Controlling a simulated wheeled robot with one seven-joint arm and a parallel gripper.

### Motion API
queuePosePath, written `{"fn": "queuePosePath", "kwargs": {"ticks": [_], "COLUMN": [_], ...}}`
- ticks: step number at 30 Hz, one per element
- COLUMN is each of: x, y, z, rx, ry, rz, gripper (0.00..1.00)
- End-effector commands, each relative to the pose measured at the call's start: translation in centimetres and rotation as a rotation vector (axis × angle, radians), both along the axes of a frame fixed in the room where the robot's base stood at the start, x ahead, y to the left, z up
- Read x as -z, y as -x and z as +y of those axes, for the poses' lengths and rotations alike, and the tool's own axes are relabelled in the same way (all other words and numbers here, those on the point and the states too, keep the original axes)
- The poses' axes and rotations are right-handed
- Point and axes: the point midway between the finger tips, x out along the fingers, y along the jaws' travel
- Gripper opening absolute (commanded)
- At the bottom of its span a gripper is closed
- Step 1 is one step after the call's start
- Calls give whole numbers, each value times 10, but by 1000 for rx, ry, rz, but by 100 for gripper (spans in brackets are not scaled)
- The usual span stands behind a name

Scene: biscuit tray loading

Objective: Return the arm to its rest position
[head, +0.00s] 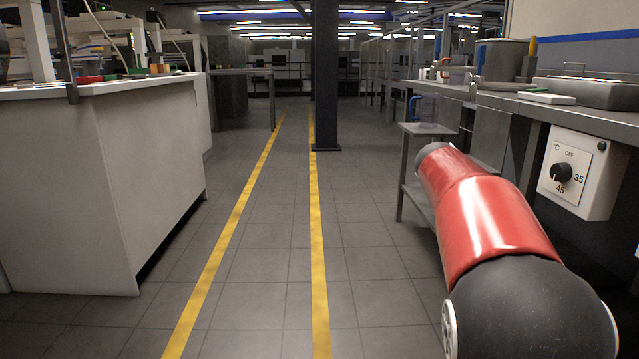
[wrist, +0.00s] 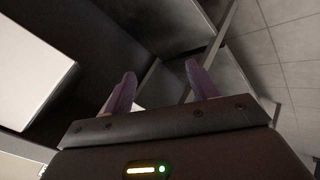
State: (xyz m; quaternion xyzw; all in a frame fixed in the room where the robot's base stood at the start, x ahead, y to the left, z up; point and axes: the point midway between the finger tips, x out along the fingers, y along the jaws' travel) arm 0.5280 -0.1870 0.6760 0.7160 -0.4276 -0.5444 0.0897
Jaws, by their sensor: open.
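My gripper (wrist: 158,90) shows in the wrist view with its two purple fingers apart and nothing between them. Behind the fingers are dark panels and a metal leg or rail, with grey floor tiles at the right. In the head view my red and black arm reaches forward at the lower right, beside the right-hand bench. The gripper itself is hidden in the head view.
A small side table (head: 428,130) stands just beyond my arm. A white counter (head: 75,190) is at the left. The tiled aisle with yellow lines (head: 318,250) is clear up to a dark pillar (head: 326,75).

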Motion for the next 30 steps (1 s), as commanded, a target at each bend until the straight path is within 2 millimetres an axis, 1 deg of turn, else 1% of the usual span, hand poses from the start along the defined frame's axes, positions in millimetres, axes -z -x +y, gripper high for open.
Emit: {"fn": "queuePosePath", "kwargs": {"ticks": [1,4,5,6,8,9,12,15,21,25,26,27,30], "x": [8,27,32,38,46,51,65,79,105,124,117,101,80], "y": [21,57,67,83,105,121,157,186,230,253,255,252,252], "z": [4,26,34,46,65,79,110,135,171,187,188,188,188], "rx": [-42,-149,-183,-228,-295,-339,-439,-515,-618,-665,-670,-668,-666], "ry": [-93,-253,-295,-347,-417,-457,-531,-573,-609,-612,-613,-615,-616], "rz": [-6,-20,-28,-38,-58,-72,-106,-136,-182,-209,-210,-208,-205], "gripper": [58,58,58,58,58,58,58,58,58,58,58,58,58]}}
